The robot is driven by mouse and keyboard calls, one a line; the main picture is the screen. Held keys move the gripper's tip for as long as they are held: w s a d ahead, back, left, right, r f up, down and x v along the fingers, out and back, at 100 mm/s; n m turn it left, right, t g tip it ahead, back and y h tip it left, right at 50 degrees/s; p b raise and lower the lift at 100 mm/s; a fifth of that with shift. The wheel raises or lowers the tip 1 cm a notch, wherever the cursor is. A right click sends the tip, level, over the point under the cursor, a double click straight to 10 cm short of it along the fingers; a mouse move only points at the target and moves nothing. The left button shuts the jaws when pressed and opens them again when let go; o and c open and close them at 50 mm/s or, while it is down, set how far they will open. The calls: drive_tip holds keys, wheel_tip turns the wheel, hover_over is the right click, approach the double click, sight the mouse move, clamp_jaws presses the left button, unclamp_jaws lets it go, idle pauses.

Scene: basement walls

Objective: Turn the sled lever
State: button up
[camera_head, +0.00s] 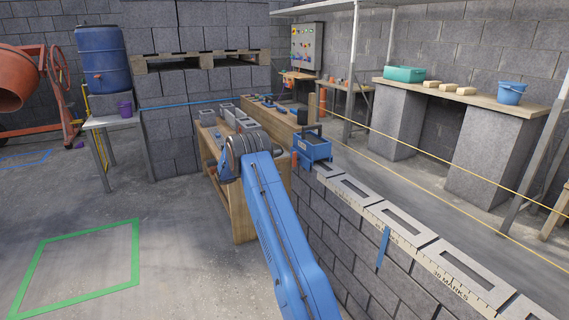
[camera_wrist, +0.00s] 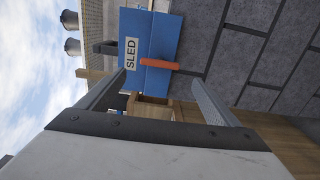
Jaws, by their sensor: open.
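The sled (camera_wrist: 150,32) is a blue box with a white "SLED" label (camera_wrist: 131,53), seen in the wrist view. An orange lever (camera_wrist: 159,65) sticks out across its blue face. In the head view the sled (camera_head: 313,148) sits on top of the block wall, with the orange lever (camera_head: 294,160) at its left side. My gripper (camera_wrist: 160,83) is open and empty in the wrist view. Its two fingers point towards the sled, with the lever ahead between their lines, apart from both. In the head view my own arm mostly hides the gripper.
The block wall (camera_head: 340,232) runs to the front right, with hollow blocks and a marked strip on top. A wooden bench (camera_head: 243,218) with grey blocks and tools stands close to my arm. Open floor lies left, with a green taped square (camera_head: 75,246).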

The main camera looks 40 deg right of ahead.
drive_tip(key=v, duration=0.9)
drive_tip(key=s+a+r+t+y, duration=0.1)
drive_tip(key=s+a+r+y, duration=0.2)
drive_tip(key=s+a+r, duration=0.4)
drive_tip(key=s+a+r+y, duration=0.25)
drive_tip(key=s+r, duration=0.25)
drive_tip(key=s, duration=0.5)
drive_tip(key=s+a+r+t+y, duration=0.1)
drive_tip(key=s+a+r+y, duration=0.2)
drive_tip(key=s+a+r, duration=0.4)
drive_tip(key=s+a+f+n+t+y, duration=0.1)
drive_tip(key=s+a+f+t+y, duration=0.1)
drive_tip(key=s+a, duration=0.5)
drive_tip(key=s+a+f+t+y, duration=0.2)
drive_tip(key=s+a, duration=0.6)
drive_tip(key=s, duration=0.9)
drive_tip(key=s+a+f+n+t+y, duration=0.1)
drive_tip(key=s+a+f+t+y, duration=0.1)
drive_tip(key=s+a+y, duration=0.3)
drive_tip(key=s+a, duration=0.3)
drive_tip(key=s, duration=0.4)
drive_tip(key=shift+a+n+t, duration=0.15)
drive_tip(key=shift+n+t, duration=0.15)
drive_tip(key=shift+t, duration=0.1)
